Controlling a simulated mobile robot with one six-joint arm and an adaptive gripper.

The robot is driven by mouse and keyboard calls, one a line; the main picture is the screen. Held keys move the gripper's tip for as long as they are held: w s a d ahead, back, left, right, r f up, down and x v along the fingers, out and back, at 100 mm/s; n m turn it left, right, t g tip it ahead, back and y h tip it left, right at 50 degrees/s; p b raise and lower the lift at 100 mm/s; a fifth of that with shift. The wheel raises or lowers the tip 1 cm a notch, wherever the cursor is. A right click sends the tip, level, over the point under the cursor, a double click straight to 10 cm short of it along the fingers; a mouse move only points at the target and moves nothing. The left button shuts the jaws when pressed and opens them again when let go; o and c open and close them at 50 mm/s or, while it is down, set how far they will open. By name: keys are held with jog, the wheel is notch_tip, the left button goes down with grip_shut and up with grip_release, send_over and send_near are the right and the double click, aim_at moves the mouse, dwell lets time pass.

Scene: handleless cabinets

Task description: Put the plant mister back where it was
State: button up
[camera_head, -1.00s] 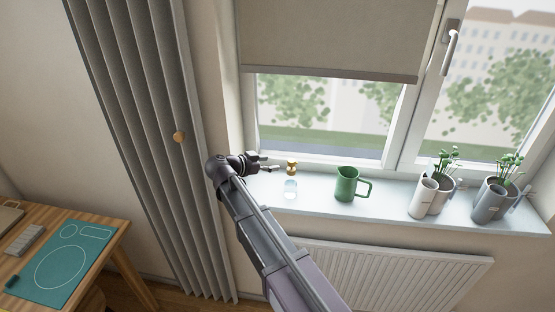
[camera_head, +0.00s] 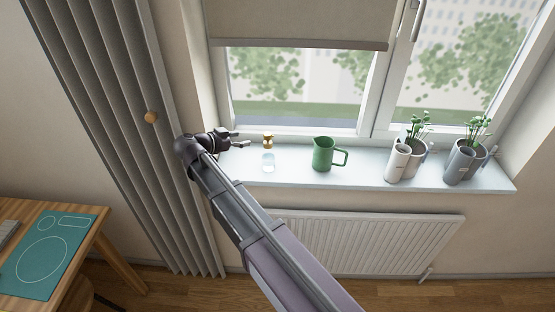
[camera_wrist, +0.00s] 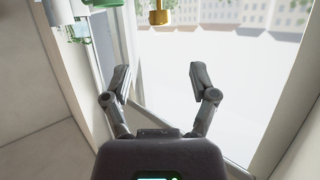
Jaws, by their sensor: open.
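A small brass-coloured piece with a narrow waist (camera_head: 267,142) is on the windowsill near the window. My gripper (camera_head: 238,140) is left of the brass piece, over the sill's left end. In the wrist view my gripper (camera_wrist: 163,85) has its fingers spread with nothing between them.
A green mug (camera_head: 323,155) stands right of the clear vessel. Potted plants (camera_head: 465,163) and a white cylinder (camera_head: 397,163) stand farther right on the sill (camera_head: 362,171). A grey folding door (camera_head: 120,130) and the window frame (camera_head: 220,85) are close to my arm.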

jog(key=s+d+f+n+g+y, duration=0.1)
jog(key=s+d+f+g, duration=0.15)
jog(key=d, duration=0.35)
jog(key=s+d+f+n+g+y, duration=0.1)
jog(key=d+f+g, duration=0.15)
jog(key=d, duration=0.45)
jog(key=s+d+f+n+g+y, duration=0.1)
jog(key=s+d+f+n, duration=0.15)
jog(key=d, duration=0.35)
jog(key=s+d+f+n+g+y, duration=0.3)
jog(key=s+d+y, duration=0.4)
jog(key=s+d, duration=0.5)
jog(key=shift+s+f+n+g, duration=0.15)
jog(key=shift+f+n+g, duration=0.15)
jog(key=shift+f+n, duration=0.6)
